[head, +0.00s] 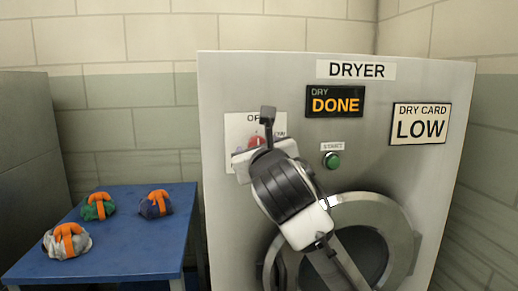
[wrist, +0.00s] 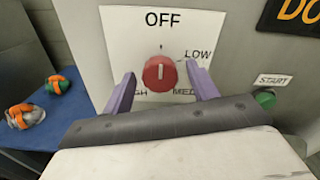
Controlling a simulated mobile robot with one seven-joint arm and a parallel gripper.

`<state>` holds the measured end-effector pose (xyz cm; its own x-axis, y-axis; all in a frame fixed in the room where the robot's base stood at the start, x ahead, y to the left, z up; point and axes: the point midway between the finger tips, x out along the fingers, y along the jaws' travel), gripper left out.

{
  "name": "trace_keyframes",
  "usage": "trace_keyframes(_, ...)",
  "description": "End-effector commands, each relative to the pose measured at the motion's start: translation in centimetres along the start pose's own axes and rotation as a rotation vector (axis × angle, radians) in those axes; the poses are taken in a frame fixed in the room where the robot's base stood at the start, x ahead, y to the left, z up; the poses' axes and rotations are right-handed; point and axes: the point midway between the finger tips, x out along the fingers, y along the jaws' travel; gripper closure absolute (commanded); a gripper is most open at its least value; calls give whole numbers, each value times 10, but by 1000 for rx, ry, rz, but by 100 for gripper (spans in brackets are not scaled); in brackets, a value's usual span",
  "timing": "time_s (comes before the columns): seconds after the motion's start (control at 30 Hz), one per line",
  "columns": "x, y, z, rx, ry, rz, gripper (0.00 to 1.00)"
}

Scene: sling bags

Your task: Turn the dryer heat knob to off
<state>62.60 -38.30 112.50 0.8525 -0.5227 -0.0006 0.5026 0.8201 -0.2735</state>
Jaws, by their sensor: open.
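The red heat knob (wrist: 160,73) sits on a white dial plate (wrist: 120,25) marked OFF at the top, LOW at the right and MED at the lower right. The lower left label is partly hidden by a finger. A pale mark on the knob seems to point up toward OFF, but it is small. My gripper (wrist: 161,70) is open, with one purple finger to each side of the knob. I cannot tell whether either finger touches it. In the head view my gripper covers much of the plate, and part of the red knob (head: 254,141) shows.
The dryer (head: 225,85) has a DONE display (head: 335,102), a LOW dry card (head: 419,124) and a green start button (head: 331,160) right of the knob. Its round door (head: 400,240) is below. A blue table (head: 120,262) with three orange-strapped bags stands at left.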

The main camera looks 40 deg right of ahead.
Motion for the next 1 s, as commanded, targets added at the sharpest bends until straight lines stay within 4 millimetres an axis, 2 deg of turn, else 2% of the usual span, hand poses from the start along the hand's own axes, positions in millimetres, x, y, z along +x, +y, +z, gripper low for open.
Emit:
trace_keyframes(0.17, -14, 0, 0, 0, -2, -1, 41)
trace_keyframes(0.5, -89, 0, -1, -2, -3, -3, 41)
trace_keyframes(0.7, -123, 0, 0, -1, -1, -1, 41)
trace_keyframes(0.83, -134, 0, 0, -1, 0, -1, 41)
trace_keyframes(1.0, -138, 0, 0, -1, 0, 0, 41)
